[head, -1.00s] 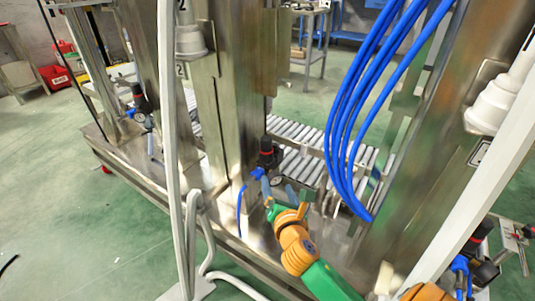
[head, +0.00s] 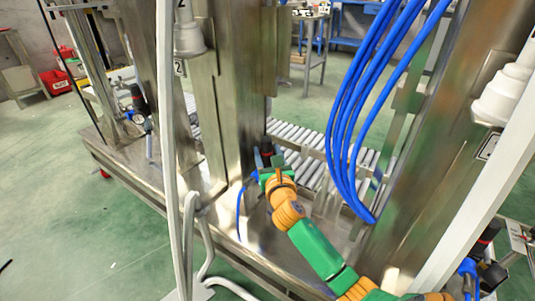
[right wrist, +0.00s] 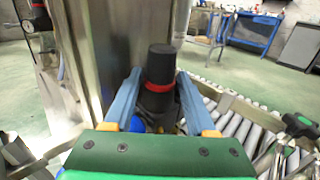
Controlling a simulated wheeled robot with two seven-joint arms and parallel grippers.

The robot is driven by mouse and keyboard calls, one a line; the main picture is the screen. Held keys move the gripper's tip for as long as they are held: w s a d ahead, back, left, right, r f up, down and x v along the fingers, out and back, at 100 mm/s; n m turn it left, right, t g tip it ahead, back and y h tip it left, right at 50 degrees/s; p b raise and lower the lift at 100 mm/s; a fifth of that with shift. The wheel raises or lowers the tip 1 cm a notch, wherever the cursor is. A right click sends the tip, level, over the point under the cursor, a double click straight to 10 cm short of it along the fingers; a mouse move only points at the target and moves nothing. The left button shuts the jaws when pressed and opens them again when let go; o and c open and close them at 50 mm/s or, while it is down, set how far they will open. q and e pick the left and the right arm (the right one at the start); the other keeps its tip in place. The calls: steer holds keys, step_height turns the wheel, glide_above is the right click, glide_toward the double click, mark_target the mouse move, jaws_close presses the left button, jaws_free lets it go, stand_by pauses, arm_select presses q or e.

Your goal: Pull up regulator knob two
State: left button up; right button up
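A regulator with a black knob and a red ring stands beside a steel column. Its knob (head: 268,142) shows in the middle of the head view, partly hidden behind my right gripper (head: 265,160). In the right wrist view the knob (right wrist: 161,62) is upright between the two blue fingers of my right gripper (right wrist: 158,80). The fingers are apart, one on each side of the knob, with visible gaps near the tips. The lower regulator body is mostly hidden by the gripper's green palm. My left gripper is in neither view.
Another regulator (head: 138,98) stands farther left, and one (head: 486,240) at the lower right. Blue hoses (head: 345,120) hang right of my gripper. A steel column (head: 235,90) stands close left. A roller conveyor (head: 300,140) runs behind.

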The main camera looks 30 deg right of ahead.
jaws_close()
stand_by(1.1)
